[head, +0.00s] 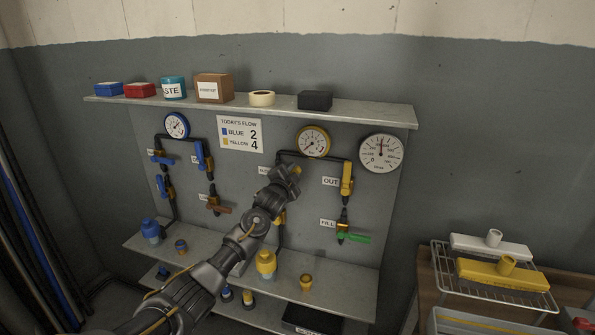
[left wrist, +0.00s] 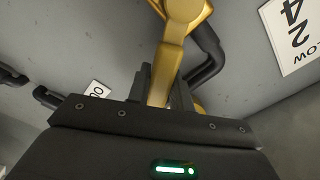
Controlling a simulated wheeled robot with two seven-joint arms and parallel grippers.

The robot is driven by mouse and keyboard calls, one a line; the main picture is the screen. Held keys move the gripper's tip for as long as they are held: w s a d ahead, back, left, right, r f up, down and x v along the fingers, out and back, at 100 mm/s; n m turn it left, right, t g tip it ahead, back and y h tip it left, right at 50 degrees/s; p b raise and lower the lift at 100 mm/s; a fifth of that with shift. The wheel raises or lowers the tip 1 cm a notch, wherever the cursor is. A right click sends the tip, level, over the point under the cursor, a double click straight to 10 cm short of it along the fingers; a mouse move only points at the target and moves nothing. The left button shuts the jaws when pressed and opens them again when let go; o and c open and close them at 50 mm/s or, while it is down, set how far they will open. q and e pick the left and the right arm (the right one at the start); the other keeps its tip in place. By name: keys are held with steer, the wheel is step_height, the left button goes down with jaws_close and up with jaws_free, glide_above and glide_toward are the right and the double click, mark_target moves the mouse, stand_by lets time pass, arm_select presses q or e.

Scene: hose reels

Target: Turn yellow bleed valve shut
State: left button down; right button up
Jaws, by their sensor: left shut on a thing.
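My left gripper (head: 288,177) reaches up to the left pipe of the yellow circuit on the panel. In the left wrist view its jaws (left wrist: 160,90) are shut on the yellow handle (left wrist: 171,54) of a valve on a black pipe. In the head view the gripper and wrist hide most of this valve and its label, so I cannot read the name or the handle's full angle there. My right gripper is not in view.
Right of the gripper are the yellow OUT valve (head: 347,179) and green FILL lever (head: 354,238). A yellow-rimmed gauge (head: 313,141) sits above. The blue circuit's valves (head: 202,156) are to the left.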

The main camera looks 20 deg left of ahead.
arm_select(q)
steer(key=shift+d+f+m+b, duration=0.2)
steer(key=shift+f+m+b, duration=0.45)
steer(key=shift+m, duration=0.4)
steer(key=shift+d+f+m+b, duration=0.2)
steer(key=shift+f+m+b, duration=0.2)
steer(key=shift+f+m, duration=0.55)
steer(key=shift+d+f+m+b, duration=0.2)
steer(key=shift+f+m+b, duration=0.35)
steer(key=shift+m, duration=0.65)
steer(key=c, duration=1.2)
jaws_free()
steer(key=shift+c, duration=0.2)
steer(key=shift+s, duration=0.1)
steer(key=s+b, duration=0.2)
steer(key=s, duration=0.8)
steer(key=shift+s+d, duration=0.25)
steer(key=shift+d, duration=0.15)
